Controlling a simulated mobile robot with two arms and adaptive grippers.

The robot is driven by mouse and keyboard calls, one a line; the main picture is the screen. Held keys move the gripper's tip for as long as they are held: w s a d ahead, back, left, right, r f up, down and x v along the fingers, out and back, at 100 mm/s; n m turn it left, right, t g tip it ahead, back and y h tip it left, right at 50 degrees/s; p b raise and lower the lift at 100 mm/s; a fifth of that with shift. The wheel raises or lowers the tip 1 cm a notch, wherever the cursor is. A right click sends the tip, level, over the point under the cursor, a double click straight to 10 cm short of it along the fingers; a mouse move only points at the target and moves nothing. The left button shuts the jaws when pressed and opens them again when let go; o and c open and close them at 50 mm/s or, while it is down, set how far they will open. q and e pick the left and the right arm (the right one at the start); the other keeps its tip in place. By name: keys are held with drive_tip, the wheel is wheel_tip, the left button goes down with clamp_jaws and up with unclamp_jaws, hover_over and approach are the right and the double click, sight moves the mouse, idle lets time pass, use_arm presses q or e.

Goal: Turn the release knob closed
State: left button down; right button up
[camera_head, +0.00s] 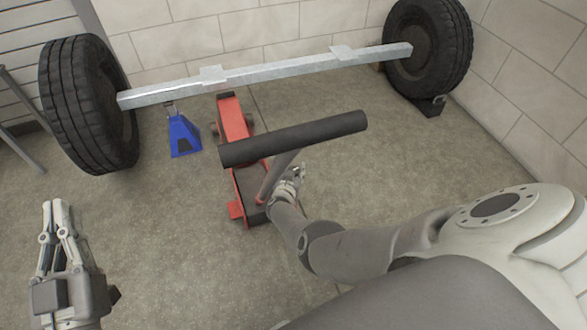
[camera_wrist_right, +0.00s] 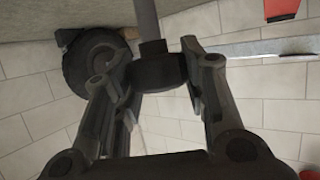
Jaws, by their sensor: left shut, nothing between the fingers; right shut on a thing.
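A red floor jack (camera_head: 233,122) stands on the floor near the axle, with a long dark padded handle grip (camera_head: 295,138) raised above it on a grey shaft. My right gripper (camera_head: 290,180) is low beside that shaft, partly hidden in the head view. In the right wrist view its fingers are shut on the dark release knob (camera_wrist_right: 155,68), which sits around the grey shaft (camera_wrist_right: 147,20); one finger is on each side. My left gripper (camera_head: 58,215) is shut and empty at the lower left, away from the jack. The knob's turn position cannot be told.
A grey steel axle beam (camera_head: 270,72) joins a left tyre (camera_head: 85,105) and a right tyre (camera_head: 430,45). A blue jack stand (camera_head: 183,136) stands left of the jack. A wheel chock (camera_head: 432,106) is by the right tyre. The front floor is clear.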

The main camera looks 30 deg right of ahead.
drive_tip(key=o, duration=1)
drive_tip(key=shift+c, duration=0.2)
drive_tip(key=shift+t, duration=0.3)
